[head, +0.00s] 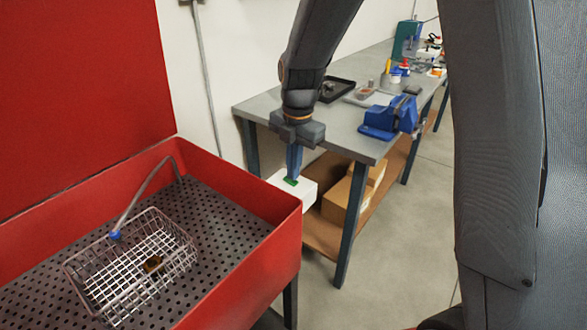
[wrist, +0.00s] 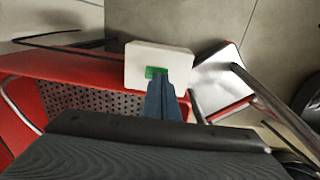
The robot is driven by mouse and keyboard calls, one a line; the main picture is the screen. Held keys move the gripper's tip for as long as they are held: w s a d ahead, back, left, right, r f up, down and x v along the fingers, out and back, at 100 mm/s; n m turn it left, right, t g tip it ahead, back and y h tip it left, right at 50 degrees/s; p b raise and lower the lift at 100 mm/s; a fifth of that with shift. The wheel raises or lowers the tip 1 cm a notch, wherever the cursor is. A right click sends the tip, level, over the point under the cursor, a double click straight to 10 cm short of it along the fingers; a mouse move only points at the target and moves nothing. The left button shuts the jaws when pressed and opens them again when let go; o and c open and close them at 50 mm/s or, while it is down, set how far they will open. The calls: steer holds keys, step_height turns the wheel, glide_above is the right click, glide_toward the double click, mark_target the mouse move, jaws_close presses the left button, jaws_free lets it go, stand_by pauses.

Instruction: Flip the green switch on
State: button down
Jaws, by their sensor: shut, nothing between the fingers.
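The green switch sits on a white box (head: 306,190) beside the right end of the red sink. In the head view the green switch (head: 290,181) shows just below my fingertips. My gripper (head: 293,172) points down at it with its blue fingers shut and empty. In the wrist view the white box (wrist: 160,62) has the green switch (wrist: 152,72) near its edge, partly hidden by my gripper (wrist: 162,82). The fingertips appear at or very near the switch; I cannot tell if they touch it, or which way it is tipped.
The red sink (head: 245,194) with a wire basket (head: 185,240) in it stands at the left. A grey workbench (head: 345,122) with a blue vise (head: 385,120) is behind, with cardboard boxes (head: 343,203) on its lower shelf. The floor at right is open.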

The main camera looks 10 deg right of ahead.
mark_target(296, 183)
step_height(296, 183, up, 13)
steer(key=shift+s+d, duration=0.3)
